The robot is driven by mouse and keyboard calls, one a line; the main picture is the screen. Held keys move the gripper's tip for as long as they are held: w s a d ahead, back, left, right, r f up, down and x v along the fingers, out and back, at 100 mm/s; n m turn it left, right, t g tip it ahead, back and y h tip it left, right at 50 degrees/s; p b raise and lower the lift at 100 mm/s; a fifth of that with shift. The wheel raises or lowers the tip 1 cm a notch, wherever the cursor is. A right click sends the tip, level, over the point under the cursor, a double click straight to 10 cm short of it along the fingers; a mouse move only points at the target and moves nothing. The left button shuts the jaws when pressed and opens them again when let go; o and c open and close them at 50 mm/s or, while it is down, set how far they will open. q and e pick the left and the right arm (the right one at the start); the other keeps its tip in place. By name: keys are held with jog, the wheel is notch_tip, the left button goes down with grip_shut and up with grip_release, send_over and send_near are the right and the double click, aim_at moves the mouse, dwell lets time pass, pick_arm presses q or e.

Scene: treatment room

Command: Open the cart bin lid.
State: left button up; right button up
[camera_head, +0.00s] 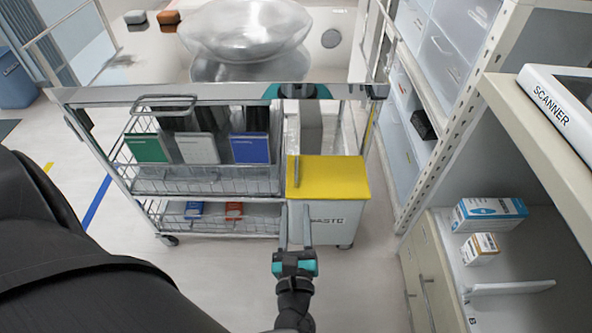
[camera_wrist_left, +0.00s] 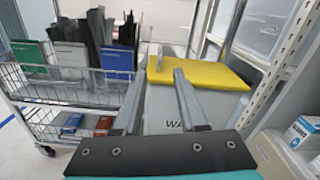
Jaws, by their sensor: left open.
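The cart bin (camera_head: 340,232) is a white box at the right end of the wire cart, with partly covered dark lettering on its front. Its yellow lid (camera_head: 338,180) lies flat across the top, shut. A grey upright handle (camera_head: 295,171) stands at the lid's left side. My left gripper (camera_head: 295,208) is open and empty in front of the bin, below the lid's front edge. In the left wrist view, the two fingers (camera_wrist_left: 160,73) point toward the yellow lid (camera_wrist_left: 212,77) and the grey handle (camera_wrist_left: 167,57). My right gripper is not in view.
The wire cart (camera_head: 210,187) holds several folders, with red and blue boxes below. A metal bowl (camera_head: 245,30) stands behind it. Shelving (camera_head: 450,130) rises close on the right, with boxes (camera_head: 488,214) and a scanner box (camera_head: 560,105). The floor left of the cart is clear.

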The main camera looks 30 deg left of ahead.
aim_at(297, 174)
pick_arm(q)
jog(key=b+x, duration=0.2)
jog(key=x, duration=1.1)
jog(key=shift+d, duration=0.1)
jog(key=shift+w+a, duration=0.35)
jog(key=shift+w, duration=0.15)
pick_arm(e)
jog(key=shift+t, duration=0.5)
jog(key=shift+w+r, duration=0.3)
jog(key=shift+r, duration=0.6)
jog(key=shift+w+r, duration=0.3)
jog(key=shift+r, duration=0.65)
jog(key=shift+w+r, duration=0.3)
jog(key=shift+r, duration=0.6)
pick_arm(q)
jog(key=shift+c, duration=0.3)
grip_shut()
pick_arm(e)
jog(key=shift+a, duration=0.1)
pick_arm(q)
jog(key=shift+d, duration=0.1)
